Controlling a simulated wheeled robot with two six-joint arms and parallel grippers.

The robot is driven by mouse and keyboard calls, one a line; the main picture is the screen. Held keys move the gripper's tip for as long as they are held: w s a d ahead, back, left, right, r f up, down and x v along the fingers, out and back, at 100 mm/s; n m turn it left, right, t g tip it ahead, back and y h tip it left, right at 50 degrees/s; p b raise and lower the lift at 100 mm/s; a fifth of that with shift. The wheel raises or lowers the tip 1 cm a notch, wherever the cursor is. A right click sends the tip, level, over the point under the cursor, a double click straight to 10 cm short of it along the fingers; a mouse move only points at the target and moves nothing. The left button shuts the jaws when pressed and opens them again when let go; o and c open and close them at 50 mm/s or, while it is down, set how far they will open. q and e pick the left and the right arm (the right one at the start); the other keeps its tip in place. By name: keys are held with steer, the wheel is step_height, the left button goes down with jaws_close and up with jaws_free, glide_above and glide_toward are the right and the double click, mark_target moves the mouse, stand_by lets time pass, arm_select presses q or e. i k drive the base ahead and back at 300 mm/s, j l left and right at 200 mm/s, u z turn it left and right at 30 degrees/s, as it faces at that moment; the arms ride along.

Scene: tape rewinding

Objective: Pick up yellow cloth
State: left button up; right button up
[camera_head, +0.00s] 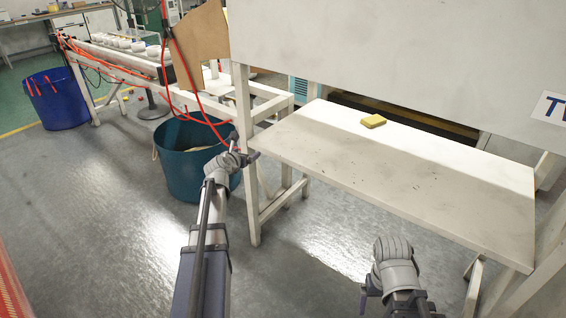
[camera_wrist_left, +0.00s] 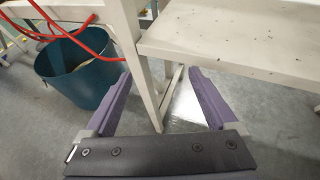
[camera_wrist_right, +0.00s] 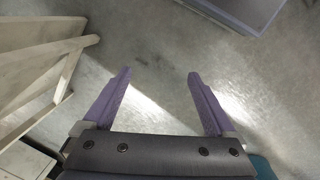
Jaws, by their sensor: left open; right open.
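The yellow cloth (camera_head: 373,121) is a small folded block. It lies on the white table (camera_head: 430,185), near its back edge, in the head view. My left gripper (camera_head: 240,146) is open and empty, in front of the table's left end and well apart from the cloth. Its spread purple fingers (camera_wrist_left: 160,92) show in the left wrist view with nothing between them. My right gripper (camera_head: 400,308) is low in front of the table, far from the cloth. In the right wrist view its fingers (camera_wrist_right: 160,80) are open over bare floor. The cloth shows in neither wrist view.
A teal bin (camera_head: 187,165) stands behind my left gripper, beside the table's left leg (camera_head: 246,160). A blue bin (camera_head: 55,98) stands further left. A large white panel (camera_head: 400,50) hangs above the table's back. Red cables (camera_head: 190,80) hang near the left post. The tabletop is otherwise clear.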

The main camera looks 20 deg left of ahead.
mark_target(375, 120)
steer(key=i+j+z, duration=0.1)
steer(key=z, duration=0.7)
steer(key=i+j+z, duration=0.1)
steer(key=j+z, duration=0.25)
steer(key=j, duration=0.2)
steer(key=j+z, duration=0.3)
steer(key=j, duration=1.25)
steer(key=z, duration=0.05)
